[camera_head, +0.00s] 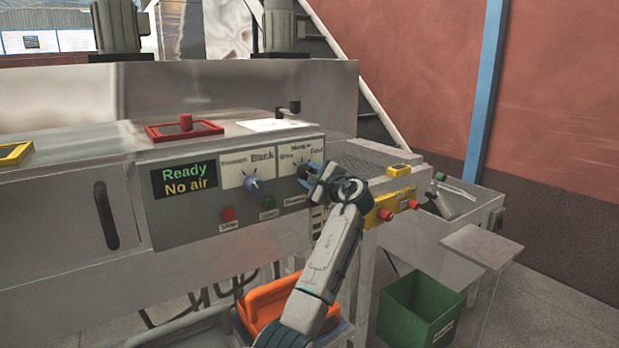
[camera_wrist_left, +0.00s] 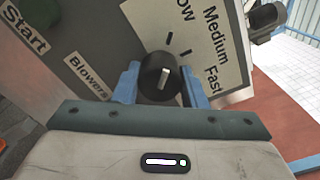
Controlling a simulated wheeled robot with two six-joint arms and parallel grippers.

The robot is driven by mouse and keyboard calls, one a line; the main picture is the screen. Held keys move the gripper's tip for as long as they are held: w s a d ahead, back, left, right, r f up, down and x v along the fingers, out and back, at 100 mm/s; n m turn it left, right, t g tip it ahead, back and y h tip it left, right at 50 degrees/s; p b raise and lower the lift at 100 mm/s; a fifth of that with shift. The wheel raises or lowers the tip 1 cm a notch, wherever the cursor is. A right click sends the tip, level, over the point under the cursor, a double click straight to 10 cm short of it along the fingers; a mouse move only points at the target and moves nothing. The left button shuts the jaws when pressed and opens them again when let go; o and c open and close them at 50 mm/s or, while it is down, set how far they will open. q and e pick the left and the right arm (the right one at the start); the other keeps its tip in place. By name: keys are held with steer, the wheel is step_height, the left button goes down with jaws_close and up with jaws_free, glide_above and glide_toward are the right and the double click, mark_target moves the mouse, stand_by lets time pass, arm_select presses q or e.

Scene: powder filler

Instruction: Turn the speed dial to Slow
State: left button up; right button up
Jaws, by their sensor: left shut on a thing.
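The speed dial (camera_wrist_left: 160,77) is a round black knob with a white pointer line, on a white label plate (camera_wrist_left: 205,60). The plate reads "Medium" and "Fast", and a partly cut-off word ends in "ow". In the head view my left gripper (camera_head: 310,176) is at the panel's right end and covers much of the dial.
Left of the dial on the control panel (camera_head: 175,226) are a "Ready / No air" display (camera_head: 185,180), a second knob (camera_head: 252,184), a red button (camera_head: 228,214) and a green button (camera_head: 269,203). A yellow box with red buttons (camera_head: 385,213) is close right of my arm.

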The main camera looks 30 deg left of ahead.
arm_select(q)
steer(key=shift+f, duration=0.1)
steer(key=o, duration=1)
steer(key=shift+d, duration=0.1)
steer(key=b+v, duration=0.3)
steer(key=v, duration=0.7)
steer(key=shift+s+d, duration=0.2)
steer(key=shift+d, duration=0.1)
